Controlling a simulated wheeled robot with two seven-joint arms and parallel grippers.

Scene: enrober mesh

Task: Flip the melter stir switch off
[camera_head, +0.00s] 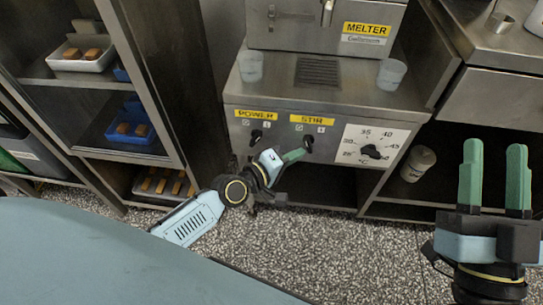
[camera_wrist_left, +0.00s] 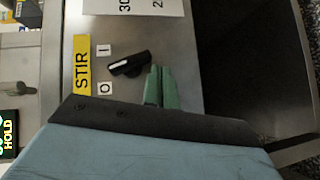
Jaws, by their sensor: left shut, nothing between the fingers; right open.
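The black stir switch (camera_head: 308,143) is on the melter's front panel, below the yellow STIR label (camera_head: 311,119). In the left wrist view, the switch (camera_wrist_left: 128,64) has a white-marked end that points between the I mark (camera_wrist_left: 104,50) and the O mark (camera_wrist_left: 105,88); I cannot tell its setting for sure. My left gripper (camera_head: 296,155) is shut and empty, its green fingertips just below the switch. In the wrist view, the fingertips (camera_wrist_left: 158,72) are close beside it; contact is unclear. My right gripper (camera_head: 494,150) is open and empty at the right.
The power switch (camera_head: 256,136) is left of the stir switch, and the temperature dial (camera_head: 372,151) is right of it. Cups (camera_head: 391,74) stand on the melter's ledge. A shelf rack with trays (camera_head: 131,124) stands at the left. A white jar (camera_head: 418,163) sits under the right counter.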

